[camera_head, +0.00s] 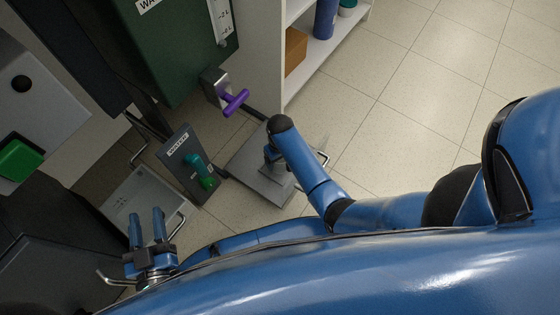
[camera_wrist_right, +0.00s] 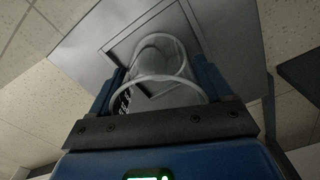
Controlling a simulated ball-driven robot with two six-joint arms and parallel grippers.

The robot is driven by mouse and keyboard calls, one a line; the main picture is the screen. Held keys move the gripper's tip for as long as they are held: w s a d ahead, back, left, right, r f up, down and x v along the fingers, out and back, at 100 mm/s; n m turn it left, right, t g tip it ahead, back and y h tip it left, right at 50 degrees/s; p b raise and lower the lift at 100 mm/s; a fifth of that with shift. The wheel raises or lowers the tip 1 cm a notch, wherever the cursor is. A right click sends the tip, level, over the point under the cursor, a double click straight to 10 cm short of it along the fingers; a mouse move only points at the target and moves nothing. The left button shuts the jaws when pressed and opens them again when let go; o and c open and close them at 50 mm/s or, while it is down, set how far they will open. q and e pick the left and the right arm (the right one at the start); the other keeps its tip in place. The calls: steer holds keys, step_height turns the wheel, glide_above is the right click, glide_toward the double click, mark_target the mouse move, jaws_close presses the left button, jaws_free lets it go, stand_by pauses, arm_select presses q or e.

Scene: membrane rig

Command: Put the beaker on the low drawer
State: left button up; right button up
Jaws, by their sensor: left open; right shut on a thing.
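The clear beaker (camera_wrist_right: 160,88) stands between the two blue fingers of my right gripper (camera_wrist_right: 158,92), which is shut on it. Its round rim faces the right wrist camera, and dark print shows on its side. Beyond it lies a flat grey surface with a square outline (camera_wrist_right: 108,48). In the head view my right gripper (camera_head: 272,156) points down over a low grey drawer top (camera_head: 244,172); the forearm hides the beaker there. I cannot tell whether the beaker touches the surface. My left gripper (camera_head: 148,229) is open and empty.
A second low grey panel (camera_head: 128,203) with a handle lies near my left gripper. A dark box with teal and green valves (camera_head: 190,168) stands between the panels. A green tank (camera_head: 175,45) with a purple handle (camera_head: 235,102) is above. White shelves (camera_head: 312,67) stand behind; right floor is clear.

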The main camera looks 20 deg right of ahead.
steer(key=shift+f, duration=0.2)
steer(key=shift+f, duration=0.15)
steer(key=o, duration=1)
step_height(320, 180, up, 12)
steer(key=p, duration=0.8)
